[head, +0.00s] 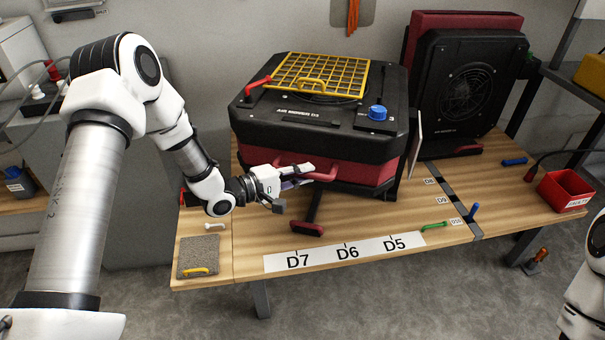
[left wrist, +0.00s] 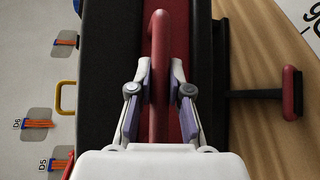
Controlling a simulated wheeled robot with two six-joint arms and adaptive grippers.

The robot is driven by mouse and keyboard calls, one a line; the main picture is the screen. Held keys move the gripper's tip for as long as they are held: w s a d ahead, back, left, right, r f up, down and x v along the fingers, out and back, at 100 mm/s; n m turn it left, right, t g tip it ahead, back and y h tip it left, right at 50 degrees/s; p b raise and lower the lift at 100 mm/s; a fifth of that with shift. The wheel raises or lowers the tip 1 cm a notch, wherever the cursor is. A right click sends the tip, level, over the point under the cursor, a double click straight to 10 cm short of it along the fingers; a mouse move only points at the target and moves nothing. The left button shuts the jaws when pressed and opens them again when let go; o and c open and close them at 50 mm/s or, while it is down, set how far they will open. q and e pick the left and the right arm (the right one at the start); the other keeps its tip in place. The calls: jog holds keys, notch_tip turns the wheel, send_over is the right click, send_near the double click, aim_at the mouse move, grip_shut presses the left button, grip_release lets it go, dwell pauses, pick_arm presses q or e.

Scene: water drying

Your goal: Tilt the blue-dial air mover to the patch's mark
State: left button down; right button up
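The blue-dial air mover (head: 312,132) is a large black and dark red box with a yellow grille (head: 320,75) on top and a blue dial (head: 377,112). It stands on the wooden bench. A red bar handle (left wrist: 159,80) is on its side. My left gripper (head: 297,178) reaches this handle from the left. In the left wrist view its fingers (left wrist: 164,75) stand on either side of the bar, with a narrow gap at the right finger. A white strip marked D7, D6 and D5 (head: 345,253) lies along the bench front. My right gripper is out of view.
A second black air mover (head: 465,85) stands upright behind right. A grey pad (head: 198,256) with a yellow handle lies at the front left. A dark strip (head: 452,190) beside D8 to D10 labels crosses the bench. A red bin (head: 562,192) stands at the right.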

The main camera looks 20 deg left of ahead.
pick_arm(q)
notch_tip(320, 180, down, 11)
jog(key=w+m+t+h+b, duration=0.1)
jog(key=w+m+t+b, duration=0.1)
jog(key=b, duration=1)
jog(key=shift+a+r+m+h, duration=0.15)
jog(key=shift+m+h, duration=0.15)
jog(key=shift+m, duration=0.2)
jog(key=c, duration=1.1)
grip_release()
jog(key=shift+s, duration=0.1)
jog(key=shift+a, duration=0.1)
jog(key=v, duration=1.2)
